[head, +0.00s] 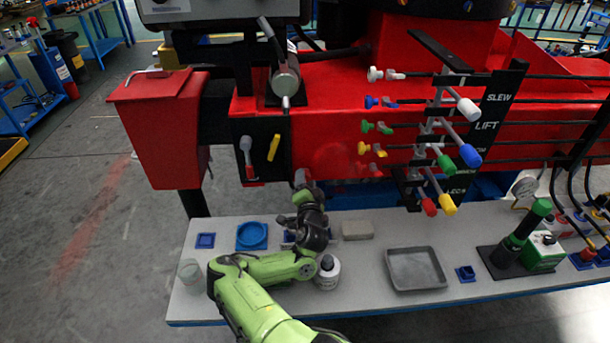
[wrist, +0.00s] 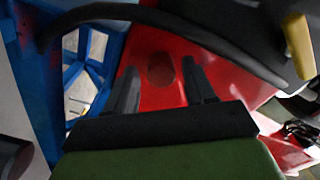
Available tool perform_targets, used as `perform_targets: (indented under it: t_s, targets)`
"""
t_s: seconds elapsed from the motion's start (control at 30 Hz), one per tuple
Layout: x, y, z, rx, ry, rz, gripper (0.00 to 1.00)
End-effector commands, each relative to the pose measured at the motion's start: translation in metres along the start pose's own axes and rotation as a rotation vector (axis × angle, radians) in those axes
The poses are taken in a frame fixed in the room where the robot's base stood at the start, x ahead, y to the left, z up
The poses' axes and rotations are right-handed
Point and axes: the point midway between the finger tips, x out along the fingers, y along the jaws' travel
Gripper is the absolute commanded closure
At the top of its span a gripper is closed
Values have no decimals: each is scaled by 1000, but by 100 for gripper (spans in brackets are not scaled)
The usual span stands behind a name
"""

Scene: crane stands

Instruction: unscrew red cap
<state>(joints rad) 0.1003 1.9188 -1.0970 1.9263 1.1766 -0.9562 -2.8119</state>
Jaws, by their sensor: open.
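My gripper (head: 303,180) is raised in front of the lower edge of the red crane body, above the bench. In the wrist view its two dark fingers (wrist: 159,66) are spread apart with nothing gripped. A dark red round cap (wrist: 161,69) sits on the red surface beyond the fingers and shows in the gap between them. The fingers do not visibly touch it. In the head view I cannot make out the cap; my gripper and wrist cover that area.
The black panel with a yellow handle (head: 274,148) is left of my gripper, and coloured levers (head: 446,163) stick out to the right. On the bench (head: 350,290) are a white bottle (head: 328,273), a grey tray (head: 415,287) and a blue round holder (head: 252,236). A black hose (wrist: 170,20) arches across the wrist view.

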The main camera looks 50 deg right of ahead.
Motion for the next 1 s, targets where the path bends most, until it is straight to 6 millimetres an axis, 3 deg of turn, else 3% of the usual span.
perform_targets:
  t_s: [0.13, 0.3, 0.5, 0.63, 0.8, 1.0]
  targets:
    - [0, -5, -3, 280, 0, 0, 46]
    - [0, -3, -2, 438, 0, 0, 46]
    - [0, -4, -4, 789, 0, 0, 46]
    - [0, -2, -3, 890, 1, 0, 46]
    - [0, -4, -4, 1207, 0, -1, 46]
    - [0, -3, -4, 1430, 1, 0, 46]
